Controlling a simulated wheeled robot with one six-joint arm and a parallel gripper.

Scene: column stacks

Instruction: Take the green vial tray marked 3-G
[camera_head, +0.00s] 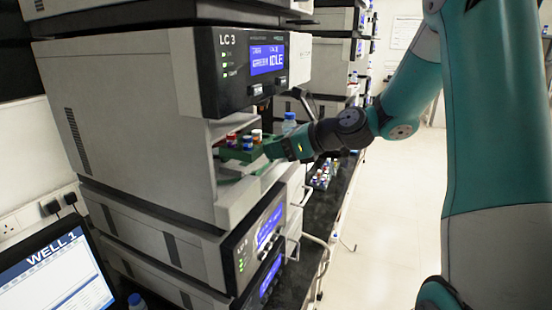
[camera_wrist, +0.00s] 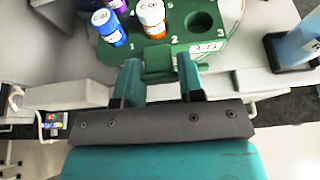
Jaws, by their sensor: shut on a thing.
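The green vial tray (camera_head: 262,152) sits in the open bay of the LC 3 unit (camera_head: 130,105), with several colour-capped vials in it. In the wrist view the tray (camera_wrist: 178,50) shows slot numbers, a blue vial (camera_wrist: 108,27), an orange vial (camera_wrist: 150,17) and an empty round slot near the 3. A white marking on its front right is tilted and hard to read. My gripper (camera_wrist: 158,72) is shut on the tray's front tab, one finger on each side. In the head view my gripper (camera_head: 275,149) reaches the tray from the right. The tray's far part is cut off in the wrist view.
A blue-capped bottle (camera_head: 289,122) stands behind the tray; a clear blue container (camera_wrist: 296,45) is close on the right in the wrist view. Another rack of vials (camera_head: 322,174) stands on the dark bench. Open floor (camera_head: 395,215) lies to the right.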

